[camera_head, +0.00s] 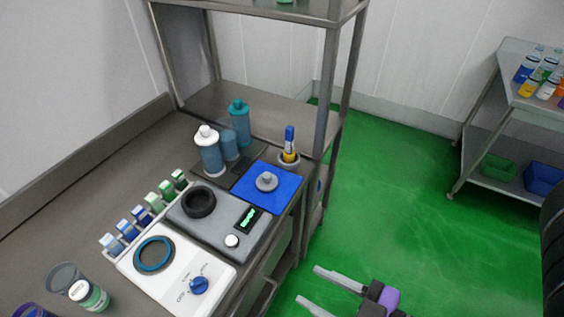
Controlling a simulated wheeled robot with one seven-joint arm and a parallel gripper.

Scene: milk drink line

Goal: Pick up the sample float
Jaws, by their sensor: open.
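I cannot tell for certain which thing is the sample float. A slim blue-topped, yellow-bodied piece (290,142) stands upright in a round grey holder (289,162) at the right rear of the bench. A grey round piece with a small knob (267,182) sits on a blue mat (285,193) just in front of it. My gripper (308,284) shows at the bottom of the picture, over the green floor right of the bench. It is open and empty, its two fingers pointing left, apart from both pieces.
A grey device (215,238) with a black ring and a white device (213,274) with a blue knob fill the bench front. Bottles (208,158) stand behind, small vials (143,217) at left. A shelf post (325,90) rises near the bench's right rear.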

